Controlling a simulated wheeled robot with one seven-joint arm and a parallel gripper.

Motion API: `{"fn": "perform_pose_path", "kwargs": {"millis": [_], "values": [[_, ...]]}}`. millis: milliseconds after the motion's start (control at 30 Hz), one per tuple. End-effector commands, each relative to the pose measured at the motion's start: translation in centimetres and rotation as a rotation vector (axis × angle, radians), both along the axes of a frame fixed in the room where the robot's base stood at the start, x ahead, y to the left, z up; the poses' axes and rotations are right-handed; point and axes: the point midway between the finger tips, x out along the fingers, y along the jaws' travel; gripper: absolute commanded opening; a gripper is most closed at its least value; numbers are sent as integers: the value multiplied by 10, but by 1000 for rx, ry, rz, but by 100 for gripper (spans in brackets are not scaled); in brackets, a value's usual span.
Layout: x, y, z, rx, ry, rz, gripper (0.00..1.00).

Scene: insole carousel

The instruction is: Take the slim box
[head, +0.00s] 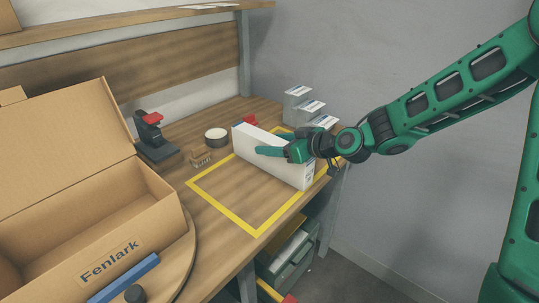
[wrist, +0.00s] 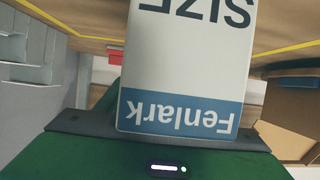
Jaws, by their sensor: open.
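The slim box (head: 262,152) is white and long. It stands on its narrow side inside the yellow taped outline on the wooden table. In the wrist view its end face (wrist: 187,60) is close up, with a blue Fenlark band and upside-down lettering. My gripper (head: 275,152) is at the box's right part, with one green finger across its near face; the other finger is hidden behind the box in the head view. The jaws are open, with the box between or right in front of them; contact cannot be told.
A large open Fenlark carton (head: 160,213) stands on a round turntable (head: 186,262) at left. Grey bins (head: 297,101) stand at the back right. The outline's front area is clear.

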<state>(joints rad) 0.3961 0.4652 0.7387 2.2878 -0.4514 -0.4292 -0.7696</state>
Motion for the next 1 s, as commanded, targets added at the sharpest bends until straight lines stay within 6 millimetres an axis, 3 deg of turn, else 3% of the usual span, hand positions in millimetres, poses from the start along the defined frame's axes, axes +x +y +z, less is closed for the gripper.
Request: {"fn": "perform_pose_path", "kwargs": {"millis": [300, 500, 1000], "values": [[2, 3, -1, 1, 1, 0, 59], [2, 3, -1, 1, 1, 0, 13], [3, 3, 9, 1, -3, -1, 13]]}}
